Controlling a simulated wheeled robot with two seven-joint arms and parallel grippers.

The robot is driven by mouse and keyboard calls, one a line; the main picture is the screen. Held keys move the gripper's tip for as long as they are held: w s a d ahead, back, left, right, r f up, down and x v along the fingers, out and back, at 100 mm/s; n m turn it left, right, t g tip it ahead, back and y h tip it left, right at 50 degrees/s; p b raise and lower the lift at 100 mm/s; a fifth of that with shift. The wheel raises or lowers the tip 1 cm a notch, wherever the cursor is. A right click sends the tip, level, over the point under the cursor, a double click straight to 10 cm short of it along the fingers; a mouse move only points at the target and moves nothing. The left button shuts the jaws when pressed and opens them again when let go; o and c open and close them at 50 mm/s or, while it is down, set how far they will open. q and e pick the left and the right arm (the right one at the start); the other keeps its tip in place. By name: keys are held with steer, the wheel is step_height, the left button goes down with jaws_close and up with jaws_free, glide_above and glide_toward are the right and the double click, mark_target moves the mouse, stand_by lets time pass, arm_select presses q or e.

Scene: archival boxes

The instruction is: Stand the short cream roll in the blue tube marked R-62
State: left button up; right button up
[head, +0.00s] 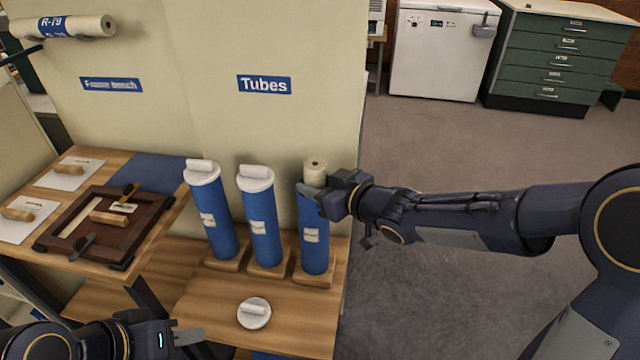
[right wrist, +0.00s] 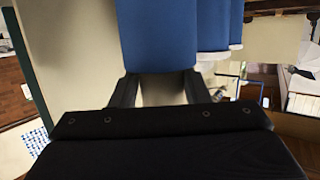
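The short cream roll (head: 315,170) stands upright at the mouth of the rightmost blue tube (head: 313,240), its upper part above the rim. The tube's label is too small to read. My right gripper (head: 322,194) is at the rim, its fingers on both sides of the roll; it looks shut on it. In the right wrist view the roll (right wrist: 162,92) shows pale between the fingers, against the blue tube (right wrist: 158,35). How deep the roll sits is hidden. My left gripper (head: 188,338) is low at the left, apart from the tubes; its finger gap is not clear.
Two blue tubes with white caps (head: 212,215) (head: 260,225) stand to the left in wooden bases. A loose white cap (head: 254,313) lies on the wooden shelf in front. A dark wooden tray (head: 60,240) lies on the left bench. A longer roll marked R-79 (head: 75,27) is up left.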

arm_select(q)
steer(key=shift+f, duration=0.2)
arm_select(e)
steer(key=shift+g+h, duration=0.5)
steer(key=shift+h, duration=0.1)
steer(key=f, duration=0.3)
steer(key=s+f, duration=0.1)
steer(key=shift+d+f, duration=0.3)
steer(key=shift+d, duration=0.05)
steer(key=shift+s+d+r, duration=0.2)
steer(key=shift+r, duration=0.35)
steer(key=shift+o, duration=0.6)
steer(key=s+d+r+t+y+p, duration=0.1)
steer(key=s+d+r+p, duration=0.1)
steer(key=s+d+r, duration=0.2)
steer(key=shift+r, duration=0.5)
arm_select(q)
steer(key=shift+w+a+r, duration=0.15)
steer(key=shift+w+r, duration=0.3)
steer(key=shift+r, duration=0.4)
arm_select(e)
steer(key=shift+s+r, duration=0.1)
steer(key=shift+r, duration=0.05)
arm_select(q)
steer(key=shift+r, duration=0.1)
arm_select(e)
steer(key=shift+r, duration=0.2)
